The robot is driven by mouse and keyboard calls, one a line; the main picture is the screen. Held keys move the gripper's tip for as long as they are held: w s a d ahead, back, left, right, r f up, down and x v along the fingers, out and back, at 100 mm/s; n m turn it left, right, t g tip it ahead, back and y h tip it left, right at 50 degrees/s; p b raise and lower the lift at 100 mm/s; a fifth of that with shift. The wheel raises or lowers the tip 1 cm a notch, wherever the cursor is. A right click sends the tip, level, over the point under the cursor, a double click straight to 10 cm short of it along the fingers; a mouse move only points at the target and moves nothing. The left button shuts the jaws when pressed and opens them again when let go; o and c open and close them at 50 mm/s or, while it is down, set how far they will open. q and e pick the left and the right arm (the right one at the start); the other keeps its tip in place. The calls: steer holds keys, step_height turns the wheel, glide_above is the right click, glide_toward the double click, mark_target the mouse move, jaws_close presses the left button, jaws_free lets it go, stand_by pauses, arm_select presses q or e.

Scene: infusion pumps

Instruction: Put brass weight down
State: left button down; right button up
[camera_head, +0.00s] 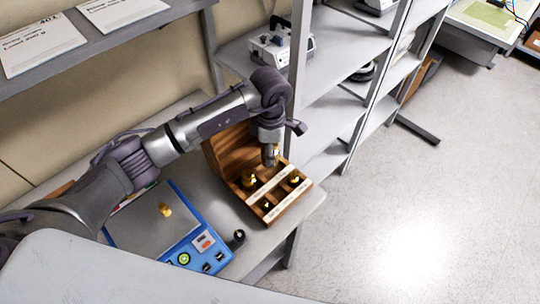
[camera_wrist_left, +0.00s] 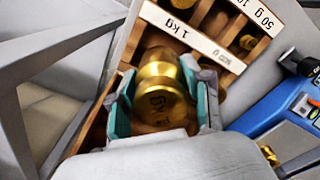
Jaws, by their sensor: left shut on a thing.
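My left gripper (camera_head: 270,157) hangs over the wooden weight box (camera_head: 226,160). In the left wrist view the gripper (camera_wrist_left: 164,105) is shut on a large brass weight (camera_wrist_left: 160,92), with a teal-lined finger on each side of it. The weight is over or in the box, close to the label strip reading "1 kg" (camera_wrist_left: 185,36); I cannot tell whether it touches the box floor. Other brass weights (camera_head: 295,178) sit in the box's compartments. A small brass weight (camera_head: 165,210) stands on the scale. My right gripper is not in view.
The blue scale (camera_head: 178,254) with a grey pan stands left of the box on the grey table (camera_head: 262,240). A small black object (camera_head: 239,235) lies between them. A shelf rack (camera_head: 325,105) with a white device (camera_head: 283,47) stands behind to the right.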

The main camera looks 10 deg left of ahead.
arm_select(q)
step_height(320, 180, down, 3)
steer(key=shift+f+p, duration=0.15)
steer(key=shift+p, duration=0.65)
steer(key=shift+f, duration=0.25)
steer(key=shift+w, duration=0.1)
steer(key=shift+f, duration=0.15)
steer(key=c, duration=0.5)
jaws_free()
steer(key=shift+f, duration=0.1)
